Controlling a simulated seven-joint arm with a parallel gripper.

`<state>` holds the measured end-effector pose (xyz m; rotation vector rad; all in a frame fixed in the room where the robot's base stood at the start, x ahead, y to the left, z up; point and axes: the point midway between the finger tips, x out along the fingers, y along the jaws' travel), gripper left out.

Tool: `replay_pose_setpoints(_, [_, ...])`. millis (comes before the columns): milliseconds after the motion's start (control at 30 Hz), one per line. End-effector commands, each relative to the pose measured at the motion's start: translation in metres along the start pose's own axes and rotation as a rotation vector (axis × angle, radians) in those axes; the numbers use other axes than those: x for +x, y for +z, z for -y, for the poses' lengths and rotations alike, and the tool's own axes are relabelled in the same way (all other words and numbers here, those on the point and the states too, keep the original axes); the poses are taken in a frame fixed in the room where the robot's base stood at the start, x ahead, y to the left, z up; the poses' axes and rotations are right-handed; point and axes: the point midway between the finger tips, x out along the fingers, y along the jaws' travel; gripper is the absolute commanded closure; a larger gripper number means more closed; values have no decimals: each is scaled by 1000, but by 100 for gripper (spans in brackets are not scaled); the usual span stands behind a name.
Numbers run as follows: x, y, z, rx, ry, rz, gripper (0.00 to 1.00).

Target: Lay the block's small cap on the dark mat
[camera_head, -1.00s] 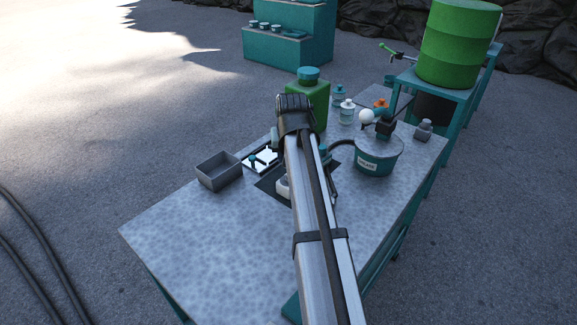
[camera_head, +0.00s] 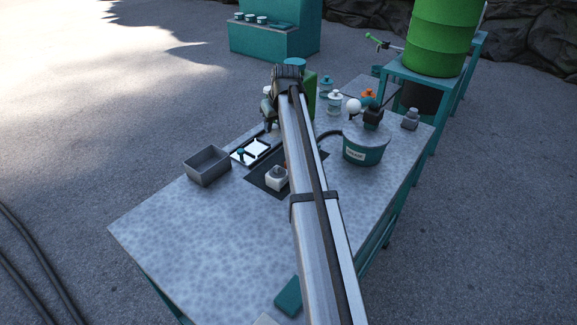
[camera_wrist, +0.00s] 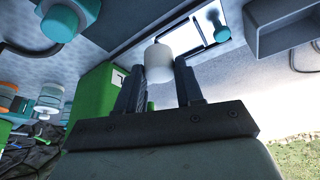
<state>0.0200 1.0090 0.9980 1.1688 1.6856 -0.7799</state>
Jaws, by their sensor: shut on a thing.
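My gripper (camera_wrist: 160,82) is shut on a small white rounded cylinder, which looks like the cap (camera_wrist: 158,64), held between its fingertips. In the head view my gripper (camera_head: 268,118) is at the back of the bench, above the area beside the green can, and I cannot make out the cap there. The dark mat (camera_head: 258,188) lies flat mid-bench, partly hidden by my arm. A white block (camera_head: 277,180) with a greyish top stands on it. The gripper is beyond the mat, apart from it.
A grey open tray (camera_head: 207,166) stands left of the mat. A white-faced frame (camera_head: 252,151) lies behind the mat. A teal tub (camera_head: 364,152) stands to the right, and the green can (camera_head: 309,95) is behind my arm. The front left of the bench is clear.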

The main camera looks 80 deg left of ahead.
Motion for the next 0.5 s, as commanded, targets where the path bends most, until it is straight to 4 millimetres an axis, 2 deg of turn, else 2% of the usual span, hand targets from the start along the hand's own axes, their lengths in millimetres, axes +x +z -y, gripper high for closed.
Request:
replay_pose_setpoints(233, [11,6,0,-45,-19,1,92])
replay_pose_setpoints(500, [50,22,0,-44,-19,2,92])
